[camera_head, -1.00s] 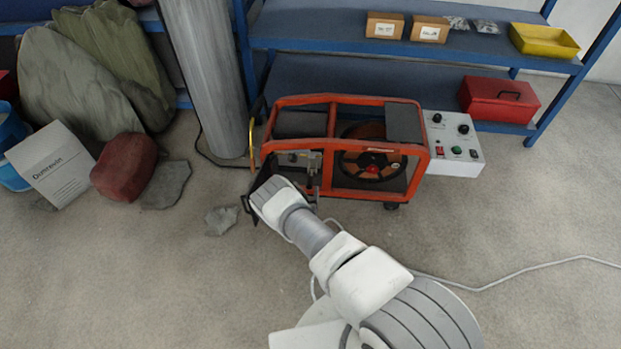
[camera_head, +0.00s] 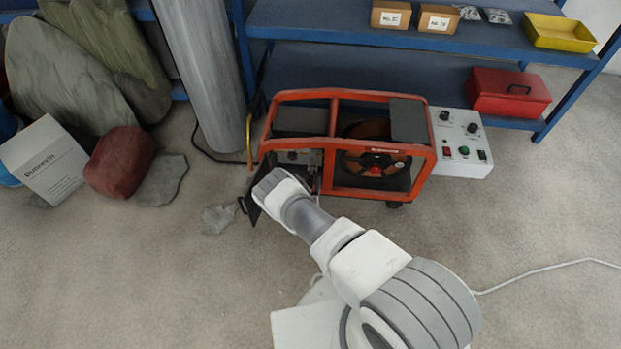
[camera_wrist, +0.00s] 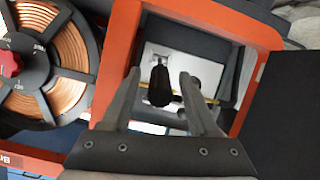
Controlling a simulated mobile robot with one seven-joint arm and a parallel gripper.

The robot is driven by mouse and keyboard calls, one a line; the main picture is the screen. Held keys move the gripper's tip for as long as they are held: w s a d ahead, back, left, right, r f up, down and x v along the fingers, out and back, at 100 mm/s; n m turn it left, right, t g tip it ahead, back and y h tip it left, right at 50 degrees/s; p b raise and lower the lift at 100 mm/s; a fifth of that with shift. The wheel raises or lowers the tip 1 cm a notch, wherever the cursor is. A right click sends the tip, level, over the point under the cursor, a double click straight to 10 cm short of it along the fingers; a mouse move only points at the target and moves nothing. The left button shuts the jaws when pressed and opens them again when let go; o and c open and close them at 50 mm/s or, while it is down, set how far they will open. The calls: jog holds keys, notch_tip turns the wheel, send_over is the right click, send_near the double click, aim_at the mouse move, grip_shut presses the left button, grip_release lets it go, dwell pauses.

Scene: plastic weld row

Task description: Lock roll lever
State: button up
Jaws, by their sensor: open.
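The orange-framed welding machine (camera_head: 345,190) stands on the floor in the head view. In the wrist view, its orange frame (camera_wrist: 117,70) surrounds an open compartment. A black-handled lever (camera_wrist: 160,86) stands inside, in front of a pale plate, and I take it to be the roll lever. My gripper (camera_wrist: 158,75) is open, with one finger on each side of the black handle in the picture. I cannot tell whether either finger touches it. The rolls are not clearly visible. In the head view my wrist hides the gripper and most of the compartment.
A wire spool (camera_wrist: 45,62) sits left of the compartment in the wrist view. A dark open door (camera_wrist: 285,105) stands at right. The control box (camera_head: 460,143) adjoins the machine's right side. A grey column (camera_head: 205,80) and blue shelving (camera_head: 400,90) stand behind.

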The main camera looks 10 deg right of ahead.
jog(key=shift+w, duration=0.15)
grip_shut()
dwell(0.4)
dwell(1.1)
